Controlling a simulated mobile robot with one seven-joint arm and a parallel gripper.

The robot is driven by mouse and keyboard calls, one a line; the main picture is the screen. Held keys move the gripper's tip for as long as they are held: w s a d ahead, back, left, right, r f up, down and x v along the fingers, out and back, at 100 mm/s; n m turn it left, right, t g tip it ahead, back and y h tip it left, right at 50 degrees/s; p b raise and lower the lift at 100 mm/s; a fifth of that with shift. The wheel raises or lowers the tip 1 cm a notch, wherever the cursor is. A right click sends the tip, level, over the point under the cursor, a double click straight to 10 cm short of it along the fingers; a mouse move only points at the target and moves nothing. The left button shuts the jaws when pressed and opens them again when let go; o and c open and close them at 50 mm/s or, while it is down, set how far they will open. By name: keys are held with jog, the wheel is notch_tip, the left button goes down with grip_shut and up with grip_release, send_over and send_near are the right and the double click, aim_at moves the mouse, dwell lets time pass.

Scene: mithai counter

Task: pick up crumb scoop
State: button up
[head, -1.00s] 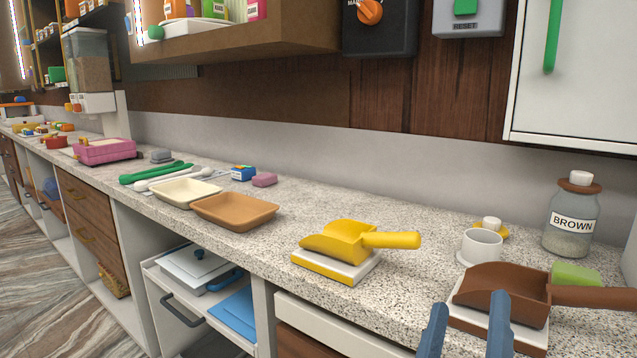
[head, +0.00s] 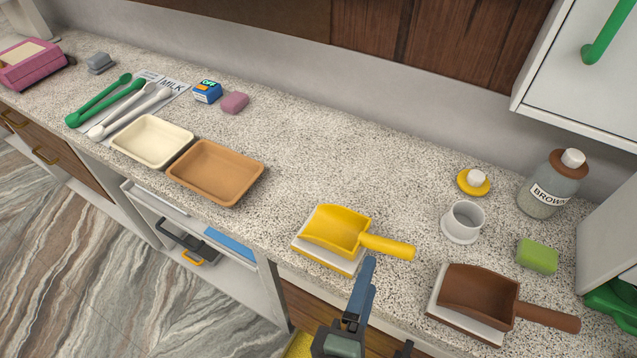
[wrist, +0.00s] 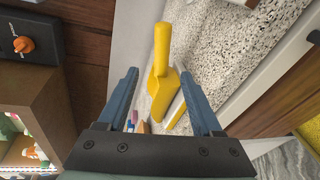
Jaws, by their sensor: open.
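Two scoops rest on the speckled counter, each on a white-topped block. The yellow scoop (head: 337,231) lies in the middle, its handle pointing right. The brown scoop (head: 480,297) lies at the lower right, its handle also pointing right. I cannot tell by label which is the crumb scoop. My gripper (head: 367,285) is in front of the counter edge, just below the yellow scoop in the head view. In the wrist view my gripper (wrist: 165,85) is open and empty, with the yellow scoop (wrist: 162,70) beyond and between its fingers, apart from them.
A white cup (head: 463,222), a yellow lid (head: 473,183), a BROWN jar (head: 550,186) and a green block (head: 537,255) stand at the right. A tan tray (head: 216,172) and a cream tray (head: 151,140) lie left. The counter behind the yellow scoop is clear.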

aim_at(378, 248)
jog(key=shift+n, duration=0.3)
jog(key=p+x, duration=0.1)
jog(key=x, duration=0.5)
jog(key=shift+w+p, duration=0.15)
jog(key=shift+p, duration=0.2)
jog(key=shift+p+x, duration=0.5)
jog(key=shift+x, duration=2.7)
jog(key=shift+f, duration=0.2)
jog(key=shift+a, duration=0.1)
grip_shut()
